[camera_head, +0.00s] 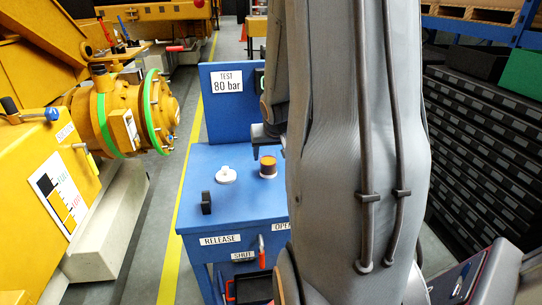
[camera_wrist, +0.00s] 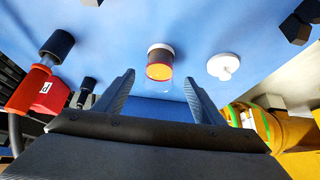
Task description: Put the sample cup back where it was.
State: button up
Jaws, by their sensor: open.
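The sample cup (camera_head: 268,166), small and filled with amber liquid, stands on the blue bench top (camera_head: 225,205), close to my arm. In the wrist view the cup (camera_wrist: 159,66) shows ahead of and between the two fingers, apart from them, with a pale band at one end. My gripper (camera_wrist: 159,93) is open and empty. In the head view only part of it shows, dark, just behind and above the cup; my arm hides the rest.
A white round lid-like piece (camera_head: 226,175) lies left of the cup, and a black upright piece (camera_head: 206,203) stands near the bench's left edge. A "TEST 80 bar" panel (camera_head: 228,105) rises behind. A red-handled lever (camera_head: 262,252) is on the bench front.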

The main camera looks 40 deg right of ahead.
jog(key=s+a+r+n+g+y, duration=0.1)
jog(key=s+a, duration=0.4)
jog(key=a, duration=0.9)
jog(key=s+a+r+n+g+y+p, duration=0.1)
jog(key=s+a+n, duration=0.4)
jog(key=a, duration=1)
jog(key=shift+s+a+r+g+y, duration=0.15)
jog(key=shift+s+a+g+y, duration=0.1)
jog(key=shift+s+g+y, duration=0.65)
jog(key=shift+w, duration=0.15)
jog(key=shift+f+b, duration=0.3)
jog(key=shift+f, duration=0.35)
